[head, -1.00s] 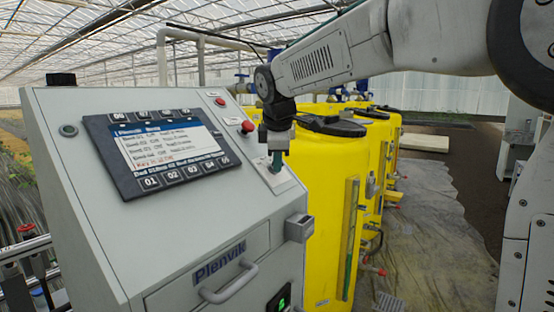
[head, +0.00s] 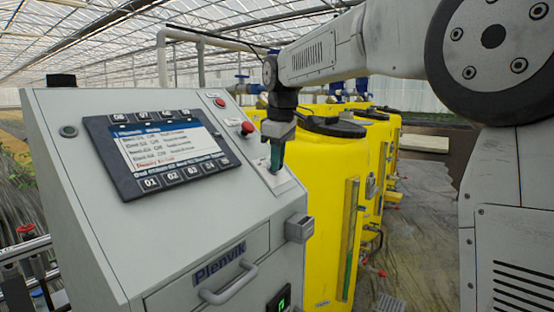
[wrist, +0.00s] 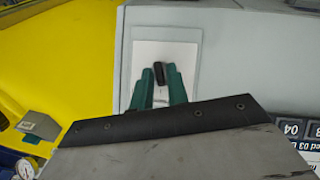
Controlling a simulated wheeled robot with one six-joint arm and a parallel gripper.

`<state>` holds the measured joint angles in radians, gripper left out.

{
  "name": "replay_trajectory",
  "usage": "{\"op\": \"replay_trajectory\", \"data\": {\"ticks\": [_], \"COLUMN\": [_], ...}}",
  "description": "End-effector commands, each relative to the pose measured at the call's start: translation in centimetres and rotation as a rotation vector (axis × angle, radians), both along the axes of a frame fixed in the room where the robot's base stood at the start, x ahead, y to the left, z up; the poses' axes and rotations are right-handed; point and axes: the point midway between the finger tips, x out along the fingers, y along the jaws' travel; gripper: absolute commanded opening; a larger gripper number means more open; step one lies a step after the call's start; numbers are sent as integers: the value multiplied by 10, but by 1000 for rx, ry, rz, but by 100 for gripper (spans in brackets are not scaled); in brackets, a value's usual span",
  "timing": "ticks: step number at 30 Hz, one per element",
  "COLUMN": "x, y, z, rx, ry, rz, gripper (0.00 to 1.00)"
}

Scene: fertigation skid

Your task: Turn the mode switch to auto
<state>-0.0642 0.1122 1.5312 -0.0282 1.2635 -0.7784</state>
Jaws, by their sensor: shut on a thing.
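The mode switch (wrist: 159,73) shows in the wrist view as a small black knob on a white plate (wrist: 165,52). The plate (head: 285,182) also shows in the head view, on the right part of the sloped grey console face, below a red button. My gripper (head: 275,165) comes down onto this plate from above. In the wrist view its two green fingers (wrist: 160,85) stand on either side of the knob, shut on it. The fingers hide the knob in the head view. Any position labels are too small or hidden to read.
The grey console (head: 210,215) carries a lit screen (head: 160,150) left of the plate. A red button (head: 247,128) sits close above the gripper. A grey box (head: 299,228) juts from the console's right edge. Yellow tanks (head: 330,190) stand close on the right.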

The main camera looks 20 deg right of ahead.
Motion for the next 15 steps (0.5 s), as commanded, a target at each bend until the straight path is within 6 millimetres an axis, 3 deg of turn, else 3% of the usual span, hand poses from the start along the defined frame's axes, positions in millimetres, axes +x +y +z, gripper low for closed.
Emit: {"op": "replay_trajectory", "data": {"ticks": [15], "x": [3], "y": [-5], "z": [-4], "rx": [266], "ry": [204], "rz": [-366], "gripper": [0]}}
